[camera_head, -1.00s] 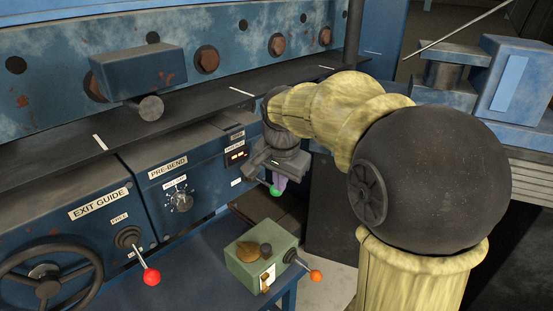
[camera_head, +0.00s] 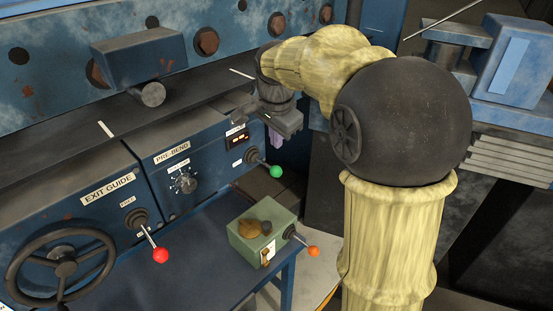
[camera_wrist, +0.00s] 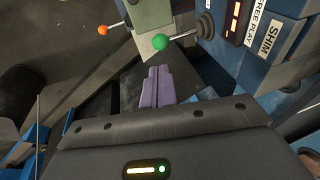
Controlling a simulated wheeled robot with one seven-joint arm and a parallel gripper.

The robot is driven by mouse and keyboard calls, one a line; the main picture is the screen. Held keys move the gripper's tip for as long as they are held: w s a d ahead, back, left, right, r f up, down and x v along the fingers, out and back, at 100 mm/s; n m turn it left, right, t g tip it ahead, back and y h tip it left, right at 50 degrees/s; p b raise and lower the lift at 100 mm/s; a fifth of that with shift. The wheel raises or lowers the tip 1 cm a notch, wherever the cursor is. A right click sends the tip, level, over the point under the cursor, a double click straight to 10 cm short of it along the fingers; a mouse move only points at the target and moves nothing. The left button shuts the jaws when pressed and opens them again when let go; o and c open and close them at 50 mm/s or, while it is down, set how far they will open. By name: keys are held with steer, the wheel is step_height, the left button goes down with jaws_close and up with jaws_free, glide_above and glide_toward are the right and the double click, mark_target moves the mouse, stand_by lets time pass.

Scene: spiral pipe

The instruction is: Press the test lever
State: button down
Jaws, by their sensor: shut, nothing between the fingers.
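No label reading "test" is legible, so I cannot tell which lever is the test lever. A green-knobbed lever (camera_head: 275,171) sticks out of the pre-bend panel (camera_head: 183,172); its knob also shows in the wrist view (camera_wrist: 160,42). A red-knobbed lever (camera_head: 160,255) is on the exit guide panel. An orange-knobbed lever (camera_head: 313,251) is on the small green box (camera_head: 262,229), and its knob shows in the wrist view (camera_wrist: 103,30). My gripper (camera_head: 276,140), with purple fingers (camera_wrist: 156,82), is shut and empty, above the green knob and apart from it in the head view.
A dark handwheel (camera_head: 63,262) is at the lower left. A dial (camera_head: 183,182) and a lit display (camera_head: 237,139) are on the pre-bend panel. The blue table (camera_head: 205,250) is clear left of the green box.

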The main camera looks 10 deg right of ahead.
mark_target(275, 168)
steer(key=p+x, duration=0.3)
steer(key=x, duration=0.7)
steer(key=shift+s, duration=0.1)
steer(key=shift+a+f, duration=0.15)
steer(key=shift+f, duration=0.05)
